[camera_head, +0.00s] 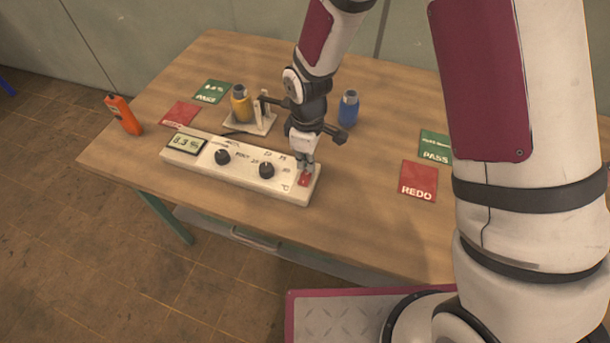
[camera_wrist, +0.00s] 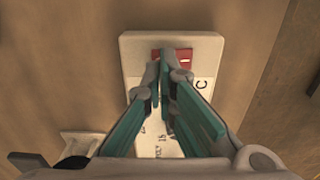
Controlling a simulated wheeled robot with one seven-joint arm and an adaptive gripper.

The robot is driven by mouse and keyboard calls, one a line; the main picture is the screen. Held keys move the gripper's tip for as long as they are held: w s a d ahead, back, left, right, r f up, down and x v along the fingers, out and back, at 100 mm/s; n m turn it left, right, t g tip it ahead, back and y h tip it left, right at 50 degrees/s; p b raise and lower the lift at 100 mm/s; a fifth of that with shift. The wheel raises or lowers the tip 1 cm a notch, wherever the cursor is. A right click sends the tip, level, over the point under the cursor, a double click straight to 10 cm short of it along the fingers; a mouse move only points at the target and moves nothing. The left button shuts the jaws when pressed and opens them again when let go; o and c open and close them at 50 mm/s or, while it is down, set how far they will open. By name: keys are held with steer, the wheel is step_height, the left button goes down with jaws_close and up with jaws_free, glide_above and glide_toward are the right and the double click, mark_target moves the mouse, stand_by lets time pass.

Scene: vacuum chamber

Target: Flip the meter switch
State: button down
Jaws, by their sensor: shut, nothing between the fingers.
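The meter (camera_head: 239,170) is a long cream box with a display (camera_head: 187,143) and two black knobs, lying on the wooden table. Its red switch (camera_head: 304,180) is at the right end; in the wrist view the red switch (camera_wrist: 172,56) shows partly behind the fingertips. My gripper (camera_head: 305,166) is shut and empty, pointing down just over the switch. In the wrist view my gripper (camera_wrist: 164,65) has its fingertips together at the switch's near edge. I cannot tell whether they touch it or which way the switch is set.
A holder (camera_head: 262,124) with a yellow bottle (camera_head: 241,104) stands behind the meter. A blue bottle (camera_head: 348,106) is behind my gripper. An orange device (camera_head: 123,114) is at the left. Red mats (camera_head: 418,181) and green mats (camera_head: 435,147) lie flat. The table front is clear.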

steer(key=shift+f+b, duration=0.45)
steer(key=shift+f, duration=0.65)
stand_by(0.9)
steer(key=shift+r+p, duration=1.25)
steer(key=shift+r, duration=2.3)
